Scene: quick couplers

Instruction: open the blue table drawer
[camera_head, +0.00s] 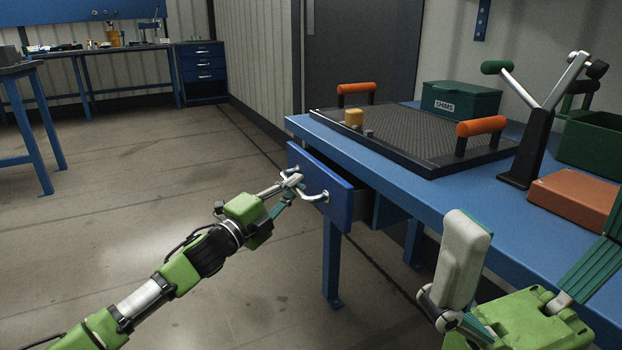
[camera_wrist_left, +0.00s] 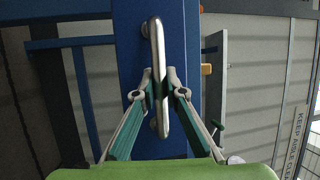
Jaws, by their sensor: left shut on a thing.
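The blue drawer (camera_head: 320,187) is under the near-left end of the blue table (camera_head: 430,190). Its front stands a little out from the table, with a dark gap behind it. My left gripper (camera_head: 293,182) is shut on the silver bar handle (camera_head: 318,197) of the drawer. In the left wrist view, the two fingers (camera_wrist_left: 160,82) close on either side of the handle bar (camera_wrist_left: 157,50), in front of the blue drawer front (camera_wrist_left: 185,45). My right gripper (camera_head: 540,240) is at the lower right, close to the camera, its fingers spread apart and empty.
On the table are a black tray (camera_head: 410,165) with orange handles, a green box (camera_head: 460,101), an orange-brown box (camera_head: 578,198) and a black stand (camera_head: 530,150) with levers. A table leg (camera_head: 332,262) stands below the drawer. The floor at left is clear.

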